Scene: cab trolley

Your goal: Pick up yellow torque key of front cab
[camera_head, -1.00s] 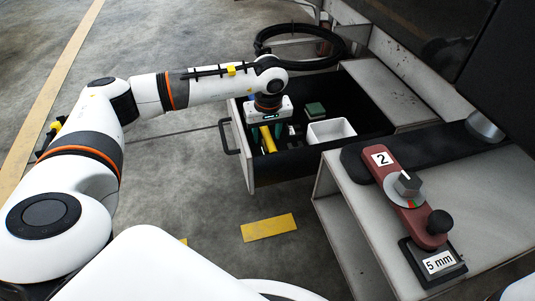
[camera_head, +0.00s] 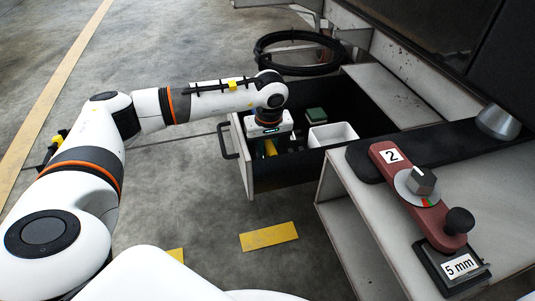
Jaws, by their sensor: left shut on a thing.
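The yellow torque key (camera_head: 271,148) is in the open drawer (camera_head: 280,177) of the cab trolley, near the drawer's front left corner. Only a short yellow part of it shows below my left gripper (camera_head: 268,143). My left gripper points down into the drawer and is shut on the yellow key; its fingertips are mostly hidden by its own body and the drawer wall. My right gripper is not in view.
A white bin (camera_head: 333,135) and a green box (camera_head: 315,115) stand in the drawer beside the gripper. A red lever (camera_head: 425,205) marked 2 sits on the bench at right. The floor at left is clear.

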